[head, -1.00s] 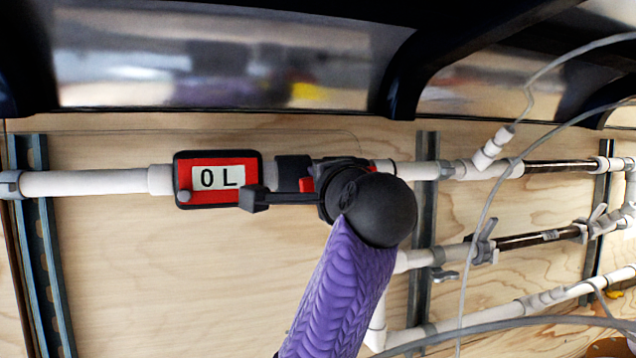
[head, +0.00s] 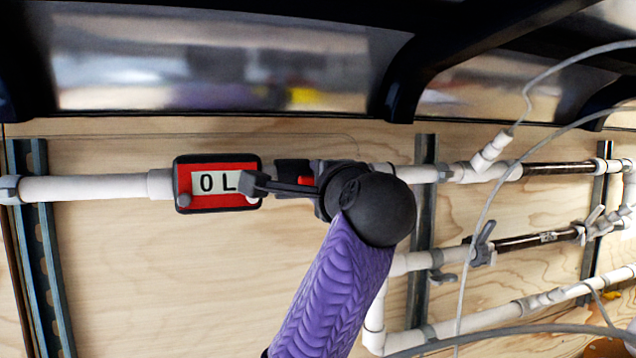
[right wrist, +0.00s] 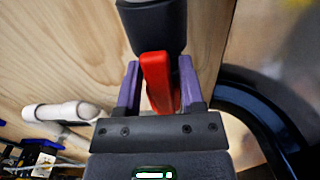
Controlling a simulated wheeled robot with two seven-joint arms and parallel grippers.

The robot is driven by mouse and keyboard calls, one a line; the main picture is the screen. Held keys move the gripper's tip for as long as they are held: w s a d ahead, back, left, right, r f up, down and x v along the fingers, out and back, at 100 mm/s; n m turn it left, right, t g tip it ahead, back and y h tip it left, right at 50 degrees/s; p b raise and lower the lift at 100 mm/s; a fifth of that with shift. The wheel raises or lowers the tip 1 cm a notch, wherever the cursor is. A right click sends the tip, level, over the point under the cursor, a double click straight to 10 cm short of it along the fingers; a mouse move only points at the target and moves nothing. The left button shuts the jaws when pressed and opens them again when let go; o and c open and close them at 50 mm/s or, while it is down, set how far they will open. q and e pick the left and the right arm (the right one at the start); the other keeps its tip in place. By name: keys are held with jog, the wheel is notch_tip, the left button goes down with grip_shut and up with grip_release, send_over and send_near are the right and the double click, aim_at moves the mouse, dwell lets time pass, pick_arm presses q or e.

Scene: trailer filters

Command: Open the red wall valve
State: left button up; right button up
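The red valve handle (right wrist: 160,82) stands between the two purple fingers of my right gripper (right wrist: 158,78) in the right wrist view. The fingers are apart, one on each side of it, with a thin gap on the left; firm contact on both sides does not show. In the head view only a small red piece of the handle (head: 305,180) shows beside my right gripper (head: 262,186); the gripper and wrist hide the rest. A red meter (head: 217,200) with a black rim reads "0 L" on the white pipe. My left gripper is out of view.
White pipes (head: 90,188) run along the plywood wall (head: 110,270). More pipes with grey valves (head: 483,244) and thin hoses (head: 478,210) are at the right. A dark-framed shelf (head: 395,85) overhangs the top.

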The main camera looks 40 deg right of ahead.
jog(key=shift+o, duration=0.9)
jog(key=shift+s, duration=0.1)
jog(key=b+v, duration=0.4)
jog(key=v, duration=0.5)
jog(key=shift+s+a, duration=0.15)
jog(key=shift+s, duration=0.2)
